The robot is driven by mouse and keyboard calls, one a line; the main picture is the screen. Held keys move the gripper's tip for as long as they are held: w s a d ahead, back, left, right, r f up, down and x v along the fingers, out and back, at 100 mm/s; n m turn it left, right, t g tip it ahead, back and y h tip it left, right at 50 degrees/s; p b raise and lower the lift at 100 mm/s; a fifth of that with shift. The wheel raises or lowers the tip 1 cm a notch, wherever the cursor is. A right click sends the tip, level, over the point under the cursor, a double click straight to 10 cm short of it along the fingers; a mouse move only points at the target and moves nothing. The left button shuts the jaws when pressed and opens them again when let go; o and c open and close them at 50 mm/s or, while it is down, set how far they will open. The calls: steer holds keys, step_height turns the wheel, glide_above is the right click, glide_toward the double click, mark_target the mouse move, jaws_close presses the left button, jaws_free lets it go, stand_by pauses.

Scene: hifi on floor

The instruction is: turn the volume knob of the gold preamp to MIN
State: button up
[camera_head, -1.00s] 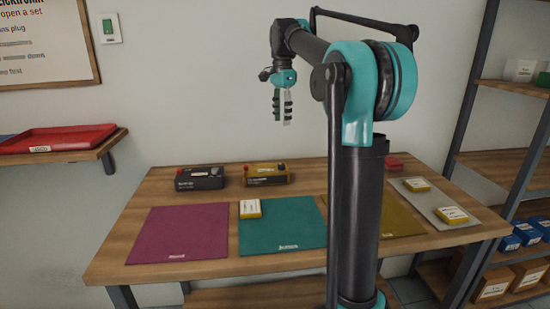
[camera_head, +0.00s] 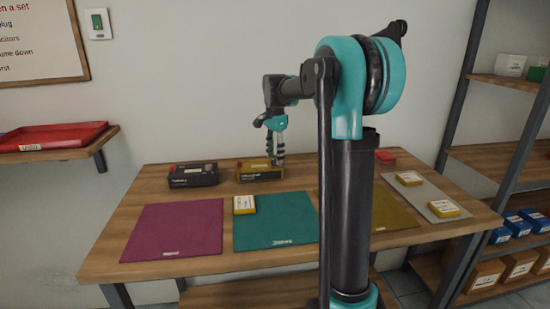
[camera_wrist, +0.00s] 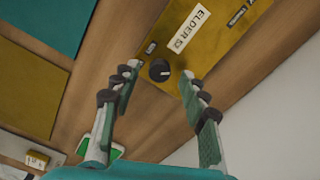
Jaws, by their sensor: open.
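The gold preamp (camera_head: 262,175) stands at the back of the table, right of a black unit. In the wrist view the top of the gold preamp (camera_wrist: 228,28) shows, with a white label and a dark round knob (camera_wrist: 160,70) bearing a pale pointer line. My gripper (camera_head: 276,161) is lowered close to the right part of the preamp. In the wrist view my gripper (camera_wrist: 160,73) is open, one finger on each side of the knob, with visible gaps. Whether the fingertips reach down to knob height is unclear. The knob's MIN mark cannot be read.
The black unit (camera_head: 193,175) stands close left of the preamp. A magenta mat (camera_head: 172,230), a teal mat (camera_head: 277,226) with a yellow-and-white box (camera_head: 244,204), and an olive mat (camera_head: 393,212) lie in front. A red tray (camera_head: 50,137) sits on the left shelf.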

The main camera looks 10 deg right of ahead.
steer(key=shift+f, duration=0.55)
jaws_close()
steer(key=shift+n, duration=0.3)
